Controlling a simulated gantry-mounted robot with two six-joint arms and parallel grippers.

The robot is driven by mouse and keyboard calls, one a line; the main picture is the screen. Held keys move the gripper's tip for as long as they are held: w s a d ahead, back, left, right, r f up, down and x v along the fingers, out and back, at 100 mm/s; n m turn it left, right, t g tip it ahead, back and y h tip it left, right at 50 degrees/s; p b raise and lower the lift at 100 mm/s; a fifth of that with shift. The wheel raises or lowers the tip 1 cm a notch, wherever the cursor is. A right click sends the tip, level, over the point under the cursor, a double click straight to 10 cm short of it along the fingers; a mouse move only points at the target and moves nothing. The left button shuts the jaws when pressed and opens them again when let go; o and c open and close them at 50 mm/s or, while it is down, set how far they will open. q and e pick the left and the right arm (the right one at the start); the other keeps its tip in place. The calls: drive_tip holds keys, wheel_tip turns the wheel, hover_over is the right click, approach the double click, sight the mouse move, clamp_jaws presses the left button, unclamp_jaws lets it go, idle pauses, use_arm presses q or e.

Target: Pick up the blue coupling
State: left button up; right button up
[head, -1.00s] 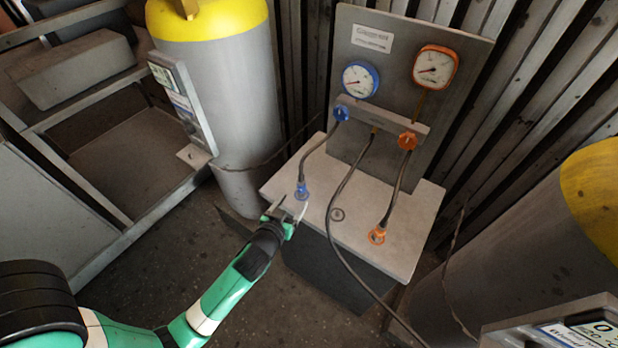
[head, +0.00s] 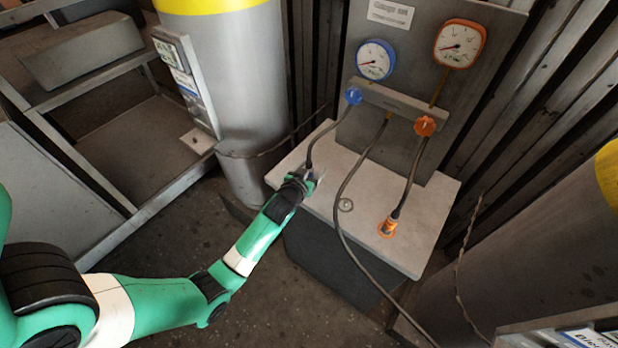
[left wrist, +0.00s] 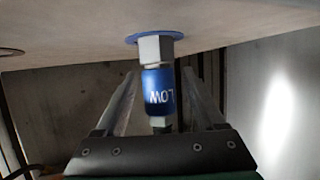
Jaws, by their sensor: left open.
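The blue coupling (left wrist: 158,85), marked "LOW", shows in the left wrist view. It has a metal hex part and joins a blue ring (left wrist: 155,37) on the bench surface. My left gripper (left wrist: 160,76) is open, with one finger on each side of the coupling. A gap shows at the left finger; the right finger is close, and I cannot tell if it touches. In the head view my left gripper (head: 312,178) is at the left part of the bench top and hides the coupling. My right gripper is not in view.
The bench (head: 408,252) carries an orange coupling (head: 388,228) and a grey hose (head: 340,205). Behind stands a panel with a blue gauge (head: 375,60) and an orange gauge (head: 460,43). A grey cylinder (head: 235,90) stands at the left. The bench top's middle is mostly clear.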

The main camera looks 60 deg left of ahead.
use_arm(q)
drive_tip(key=shift+f, duration=0.1)
drive_tip(key=shift+c, duration=0.3)
clamp_jaws()
drive_tip(key=shift+r+p, duration=0.35)
drive_tip(key=shift+r, duration=0.1)
wheel_tip(320, 180, up, 3)
drive_tip(key=shift+f+p, duration=0.2)
drive_tip(key=shift+p, duration=0.65)
drive_tip(key=s+d+r+p, duration=0.5)
drive_tip(key=d+r+p, duration=0.4)
drive_tip(key=d, duration=0.4)
drive_tip(key=shift+r+p, duration=0.3)
drive_tip(key=shift+p, duration=0.35)
